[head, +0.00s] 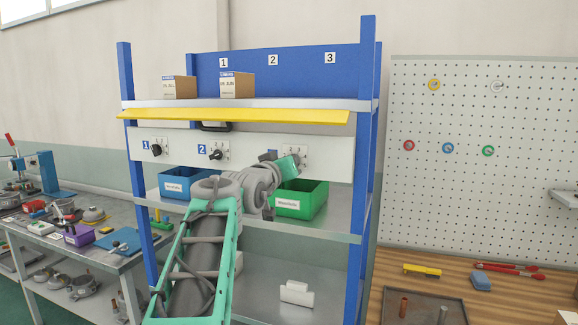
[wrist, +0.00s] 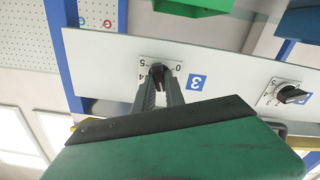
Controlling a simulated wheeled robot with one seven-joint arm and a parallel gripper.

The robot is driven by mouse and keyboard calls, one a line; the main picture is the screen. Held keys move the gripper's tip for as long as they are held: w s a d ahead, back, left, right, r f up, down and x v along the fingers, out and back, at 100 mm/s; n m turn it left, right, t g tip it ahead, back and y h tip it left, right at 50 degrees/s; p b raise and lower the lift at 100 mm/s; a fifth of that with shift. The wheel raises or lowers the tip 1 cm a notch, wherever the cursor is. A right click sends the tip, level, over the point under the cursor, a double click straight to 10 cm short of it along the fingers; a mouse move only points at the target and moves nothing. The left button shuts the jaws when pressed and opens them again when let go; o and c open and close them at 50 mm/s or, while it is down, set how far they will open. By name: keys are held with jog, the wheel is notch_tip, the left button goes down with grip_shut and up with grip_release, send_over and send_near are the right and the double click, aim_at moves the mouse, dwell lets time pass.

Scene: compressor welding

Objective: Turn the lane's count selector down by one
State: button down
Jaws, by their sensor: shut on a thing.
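The white selector panel (head: 180,146) runs across the blue rack and carries three dark rotary knobs. My gripper (wrist: 160,82) is at the lane 3 selector knob (wrist: 158,68), with its two fingers closed around it. The wrist view is upside down and shows the blue label 3 (wrist: 197,82) beside the knob. The figures 0, 5 and 4 show on its dial plate (wrist: 145,61); the pointer and other figures are hidden by the fingers. In the head view my wrist covers this knob, and part of the dial plate (head: 300,149) shows.
The lane 2 knob (head: 216,154) and lane 1 knob (head: 156,150) are to the left. A yellow flap (head: 240,116) juts out above the panel. A green bin (head: 312,199) and a blue bin (head: 178,183) stand below. Two cardboard boxes (head: 237,85) sit on the top shelf.

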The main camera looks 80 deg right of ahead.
dwell(0.4)
jog(key=c, duration=1.4)
grip_release()
jog(key=a+b, duration=0.2)
jog(key=a, duration=0.5)
jog(key=shift+w+a+b, duration=0.3)
jog(key=shift+w+a, duration=0.05)
jog(key=shift+a, duration=0.05)
jog(key=shift+w, duration=0.1)
